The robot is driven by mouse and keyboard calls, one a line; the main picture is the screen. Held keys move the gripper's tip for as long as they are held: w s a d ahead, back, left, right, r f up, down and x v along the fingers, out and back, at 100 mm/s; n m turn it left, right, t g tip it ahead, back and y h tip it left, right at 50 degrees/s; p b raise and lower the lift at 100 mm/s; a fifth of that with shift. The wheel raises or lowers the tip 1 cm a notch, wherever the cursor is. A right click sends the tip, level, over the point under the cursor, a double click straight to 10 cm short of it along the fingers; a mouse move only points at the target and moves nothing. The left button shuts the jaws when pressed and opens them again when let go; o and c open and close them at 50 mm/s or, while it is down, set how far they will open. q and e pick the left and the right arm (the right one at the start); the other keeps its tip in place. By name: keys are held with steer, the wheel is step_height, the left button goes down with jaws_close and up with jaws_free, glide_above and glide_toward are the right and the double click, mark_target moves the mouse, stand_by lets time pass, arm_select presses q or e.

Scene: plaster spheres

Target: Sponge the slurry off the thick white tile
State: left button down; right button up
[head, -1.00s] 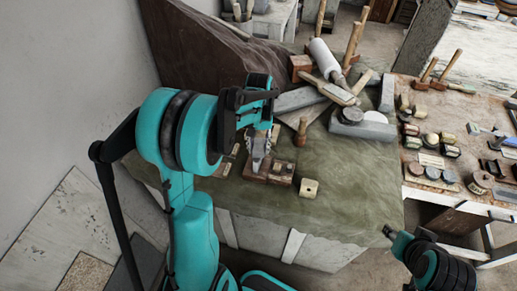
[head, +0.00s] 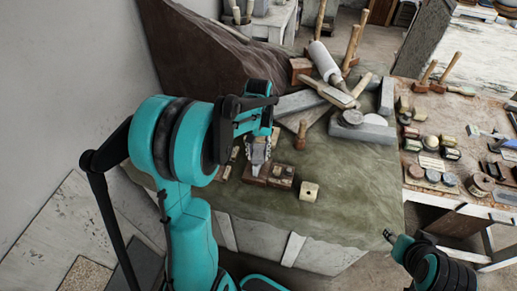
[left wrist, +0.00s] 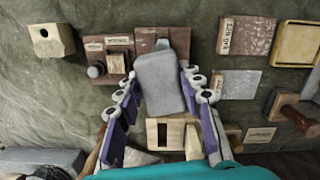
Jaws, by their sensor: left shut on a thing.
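My left gripper (head: 257,158) hangs over the green-covered table and is shut on a grey block (left wrist: 160,84). In the left wrist view its fingers (left wrist: 162,98) lie along both sides of the block, whose rounded face points at the camera. Whether this block is the sponge I cannot tell. Just beyond it is a red-brown board (left wrist: 173,37), partly hidden by the block. I cannot pick out a thick white tile or slurry for certain. Part of my right arm shows at the lower right of the head view, with its end (head: 389,235) small and unclear.
A cream block with a hole (head: 309,191) lies right of the gripper. A wooden mallet (head: 301,136) stands behind it. Stone blocks (head: 362,128) crowd the back. The front right cloth is clear.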

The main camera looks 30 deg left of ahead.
mark_target(259, 144)
arm_select(q)
steer(key=shift+s+d, duration=0.2)
steer(key=shift+s, duration=0.3)
steer(key=shift+w, duration=0.1)
steer(key=shift+w+a, duration=0.25)
steer(key=shift+w, duration=0.25)
steer(key=shift+w+a, duration=0.25)
steer(key=shift+w, duration=0.2)
steer(key=shift+w+a, duration=0.2)
steer(key=shift+w, duration=0.3)
steer(key=shift+w+a, duration=0.2)
steer(key=shift+w, duration=0.25)
